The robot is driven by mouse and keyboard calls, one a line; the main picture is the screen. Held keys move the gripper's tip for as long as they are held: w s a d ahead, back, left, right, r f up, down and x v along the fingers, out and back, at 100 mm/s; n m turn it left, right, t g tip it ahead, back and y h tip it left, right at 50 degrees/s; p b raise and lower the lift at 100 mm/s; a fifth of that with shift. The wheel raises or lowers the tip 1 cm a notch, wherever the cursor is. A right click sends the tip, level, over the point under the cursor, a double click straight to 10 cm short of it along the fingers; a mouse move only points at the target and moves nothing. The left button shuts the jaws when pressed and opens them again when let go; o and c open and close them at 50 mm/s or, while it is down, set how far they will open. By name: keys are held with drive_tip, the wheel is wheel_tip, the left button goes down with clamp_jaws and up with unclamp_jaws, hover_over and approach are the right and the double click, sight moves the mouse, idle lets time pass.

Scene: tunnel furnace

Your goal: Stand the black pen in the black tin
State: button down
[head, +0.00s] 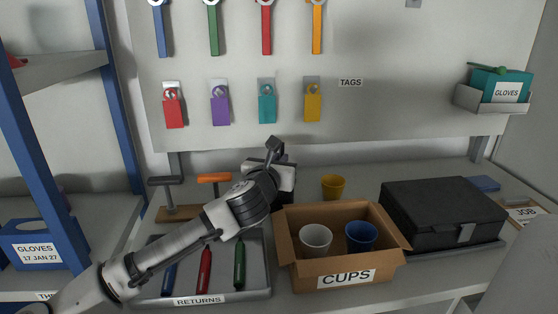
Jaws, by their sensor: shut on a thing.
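My gripper (281,172) is in the middle of the head view, above the bench and behind the open cups box. Its back and my forearm face the camera, so its fingertips are mostly hidden. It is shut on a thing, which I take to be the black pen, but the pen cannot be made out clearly. A short dark piece sticks up at the gripper's top, and I cannot tell whether it is part of the gripper. I cannot make out the black tin; the area behind my gripper and the box is partly hidden.
The cardboard cups box (321,262) holds a white cup (315,240) and a blue cup (361,236). A yellow cup (333,187) stands behind it. A black case (443,212) is at right. The returns tray (259,284) holds blue, red and green slender items under my arm.

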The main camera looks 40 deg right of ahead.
drive_tip(key=c, duration=1.5)
unclamp_jaws()
drive_tip(key=shift+o, duration=0.2)
drive_tip(key=b+v, duration=0.2)
drive_tip(key=v, duration=1.1)
drive_tip(key=shift+s+a, duration=0.2)
drive_tip(key=shift+a, duration=0.15)
